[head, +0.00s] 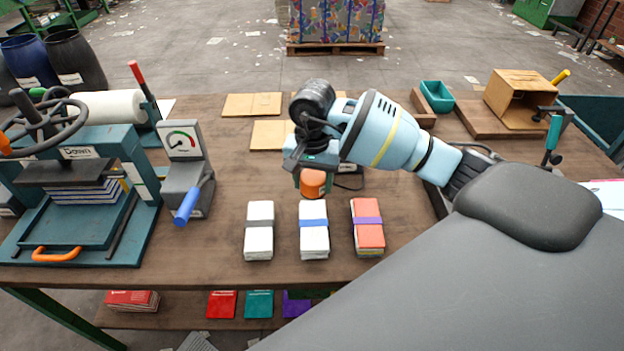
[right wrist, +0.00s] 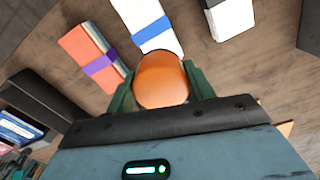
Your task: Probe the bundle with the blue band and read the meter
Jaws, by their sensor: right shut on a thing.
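The bundle with the blue band (head: 314,240) is a white stack lying between two other bundles on the bench; it also shows in the right wrist view (right wrist: 151,30). The meter (head: 182,139) stands at left, with a green and red dial whose reading is too small to tell. A blue-handled piece (head: 187,205) leans at its front. My right gripper (head: 312,172) is shut on an orange rounded thing (right wrist: 160,80), behind the blue-banded bundle in the head view and apart from it. Whatever is below the orange part is hidden. My left gripper is not in view.
A grey-banded white bundle (head: 259,241) and an orange bundle with a purple band (head: 368,233) flank the blue-banded one. A teal press (head: 85,245) stands at far left.

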